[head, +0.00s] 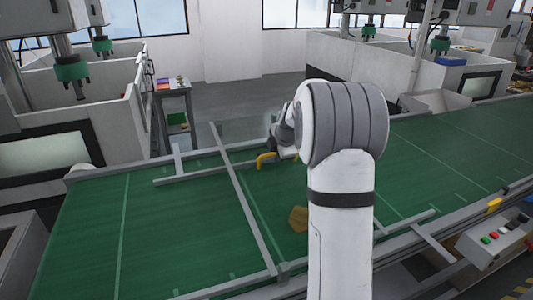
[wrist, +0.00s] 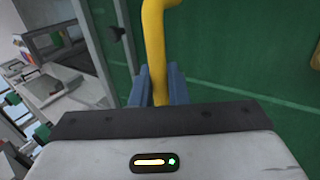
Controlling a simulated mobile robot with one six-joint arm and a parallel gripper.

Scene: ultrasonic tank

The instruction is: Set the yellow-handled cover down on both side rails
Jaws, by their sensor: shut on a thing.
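The yellow handle (head: 265,160) shows just left of my arm in the head view, above the green belt. In the wrist view the yellow handle (wrist: 155,40) runs down between the two blue-grey fingers of my gripper (wrist: 154,82), which is shut on it. In the head view my gripper (head: 277,150) is mostly hidden by my own arm. The cover's panel is hard to make out; a faint see-through patch shows behind the handle. A long grey rail (head: 245,205) crosses the belt left of the handle. Whether the cover touches any rail cannot be told.
The green belt (head: 90,240) is wide and mostly bare. A brownish-yellow piece (head: 298,218) lies on it near my arm. A shorter grey bar (head: 195,174) lies at the far left side. A button box (head: 497,240) stands at the right front edge.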

